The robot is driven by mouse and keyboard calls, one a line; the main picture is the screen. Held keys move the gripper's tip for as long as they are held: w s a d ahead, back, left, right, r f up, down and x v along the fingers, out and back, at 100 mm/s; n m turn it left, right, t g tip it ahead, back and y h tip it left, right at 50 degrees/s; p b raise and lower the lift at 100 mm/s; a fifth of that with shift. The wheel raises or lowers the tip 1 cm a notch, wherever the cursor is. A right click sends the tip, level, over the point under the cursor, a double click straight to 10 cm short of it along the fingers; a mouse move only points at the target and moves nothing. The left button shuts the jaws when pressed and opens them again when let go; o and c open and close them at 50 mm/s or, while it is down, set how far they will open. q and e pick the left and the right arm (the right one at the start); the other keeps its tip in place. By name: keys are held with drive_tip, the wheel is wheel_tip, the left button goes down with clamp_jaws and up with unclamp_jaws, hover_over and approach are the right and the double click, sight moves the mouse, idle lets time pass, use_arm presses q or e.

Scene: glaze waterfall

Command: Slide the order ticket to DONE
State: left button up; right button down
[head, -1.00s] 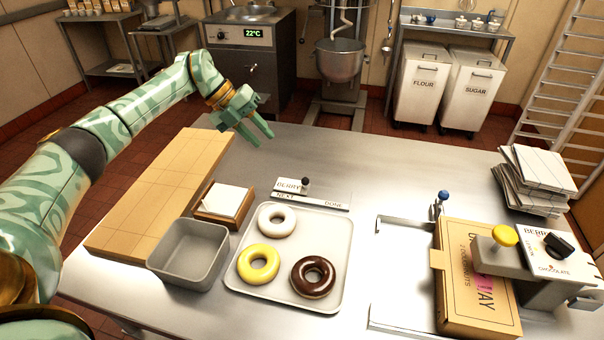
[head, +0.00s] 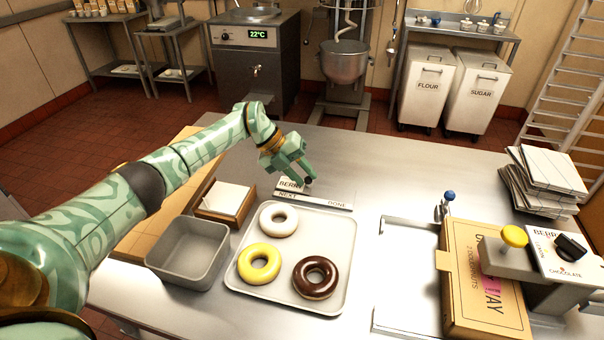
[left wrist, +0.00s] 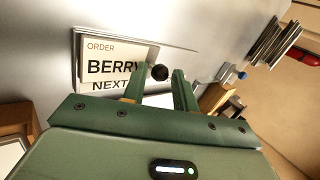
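The order ticket (head: 289,185), a white card reading BERRY, stands at the NEXT end of the rail (head: 318,201). DONE is printed at the rail's right end. The ticket also shows large in the left wrist view (left wrist: 108,65), with a round black knob (left wrist: 159,73) at its right edge. My left gripper (head: 303,177) is at the ticket, its fingers pointing down at the knob. In the left wrist view its two fingers are apart, with the knob showing between their tips; I cannot tell whether they touch it. My right gripper is not in view.
A tray (head: 341,225) with white, yellow and chocolate donuts lies in front of the rail. A grey bin (head: 188,252) and a wooden box (head: 225,202) are at the left. A donut box (head: 478,290) is at the right.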

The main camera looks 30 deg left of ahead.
use_arm(q)
drive_tip(key=shift+c, duration=0.3)
clamp_jaws()
drive_tip(key=shift+w+d+r, duration=0.1)
drive_tip(key=shift+d, duration=0.3)
drive_tip(key=w+d, duration=0.1)
drive_tip(key=d, duration=0.5)
drive_tip(key=w+d+p, duration=0.1)
drive_tip(key=d, duration=0.3)
drive_tip(key=shift+w, duration=0.3)
drive_tip(key=shift+d, duration=0.1)
drive_tip(key=shift+o, duration=0.3)
unclamp_jaws()
drive_tip(key=shift+d, duration=0.1)
